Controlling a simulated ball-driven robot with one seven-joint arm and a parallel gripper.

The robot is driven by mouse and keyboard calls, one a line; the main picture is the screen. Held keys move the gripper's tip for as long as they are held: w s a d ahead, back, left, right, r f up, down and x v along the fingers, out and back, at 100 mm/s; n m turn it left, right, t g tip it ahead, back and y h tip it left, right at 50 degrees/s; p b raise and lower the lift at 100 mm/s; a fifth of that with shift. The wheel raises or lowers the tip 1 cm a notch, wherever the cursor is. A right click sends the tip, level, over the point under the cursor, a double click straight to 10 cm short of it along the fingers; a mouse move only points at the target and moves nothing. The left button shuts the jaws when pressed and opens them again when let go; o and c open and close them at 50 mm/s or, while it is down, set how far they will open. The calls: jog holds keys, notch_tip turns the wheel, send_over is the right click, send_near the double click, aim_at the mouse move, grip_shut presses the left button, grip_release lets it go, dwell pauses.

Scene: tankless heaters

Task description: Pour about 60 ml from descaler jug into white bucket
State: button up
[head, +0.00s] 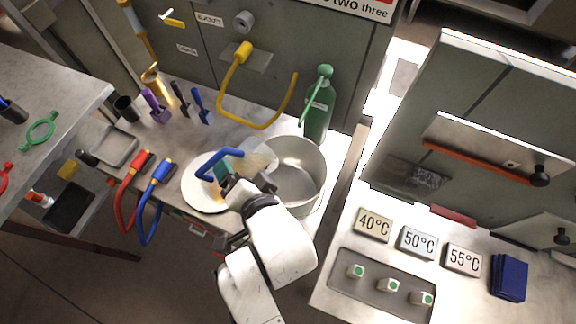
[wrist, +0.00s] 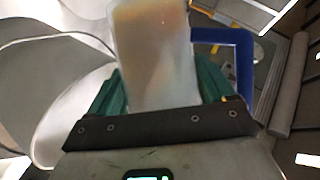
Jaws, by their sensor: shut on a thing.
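The descaler jug (head: 258,158) is a translucent, cloudy vessel with a blue handle (head: 213,162). My gripper (head: 232,180) is shut on its body. In the wrist view the jug (wrist: 155,50) stands between the green fingers, with a brownish tint inside and its blue handle at the right. The open, pale grey-white bucket (head: 311,190) is just right of the jug in the head view, and the jug overlaps its left rim. Its large round shape seems to show at the left of the wrist view. I see no stream of liquid; the jug's exact tilt is unclear.
A flat white disc (head: 200,197) lies left of the bucket, partly under the jug and gripper. A green bottle (head: 319,112) stands behind the bucket, near a yellow hose (head: 262,124). Red (head: 128,190) and blue (head: 150,195) hoses and a grey tray (head: 115,146) are further left.

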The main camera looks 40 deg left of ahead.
jog(key=shift+f+m+g+y+b, duration=0.15)
jog(key=shift+m+g+y+b, duration=0.25)
jog(key=shift+m+b, duration=0.35)
dwell(1.6)
jog(key=shift+r, duration=0.2)
dwell(1.0)
jog(key=shift+r+n+p, duration=0.35)
jog(key=shift+n+p, duration=0.2)
jog(key=shift+p, duration=0.45)
jog(key=shift+n+t+h+p, duration=0.3)
jog(key=shift+n+t+h, duration=0.1)
jog(key=shift+t, duration=0.1)
jog(key=shift+f+t, duration=0.2)
jog(key=shift+t, duration=0.1)
jog(key=shift+r+n+t+h+p, duration=0.25)
jog(key=shift+n+t+h, duration=0.2)
jog(key=shift+n, duration=0.35)
jog(key=shift+f, duration=0.15)
